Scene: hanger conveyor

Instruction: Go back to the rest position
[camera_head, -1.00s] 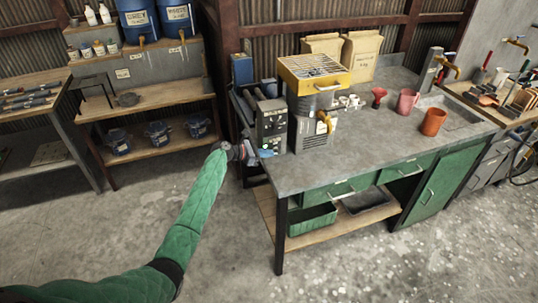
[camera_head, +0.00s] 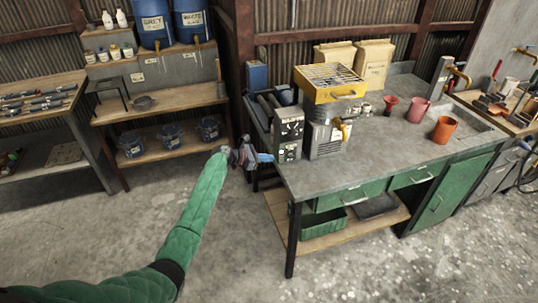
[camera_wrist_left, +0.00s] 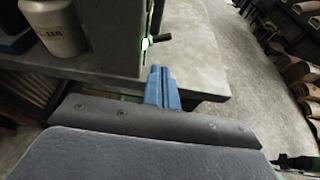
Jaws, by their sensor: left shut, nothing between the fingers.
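My left gripper (camera_head: 264,157) is at the left end of the workbench, beside a dark control box (camera_head: 289,132). Its blue fingers are shut with nothing between them. In the left wrist view the blue fingers (camera_wrist_left: 163,88) point toward the bench edge, below a small green-lit part with a dark lever on the box. My green-sleeved left arm reaches up from the lower left. My right gripper is not in view.
The grey workbench (camera_head: 390,150) carries a yellow-topped machine (camera_head: 330,82), paper bags (camera_head: 373,62), a red funnel, a pink cup (camera_head: 417,110) and an orange cup (camera_head: 445,129). Shelves with blue drums (camera_head: 191,20) stand at the back left. The concrete floor in front is clear.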

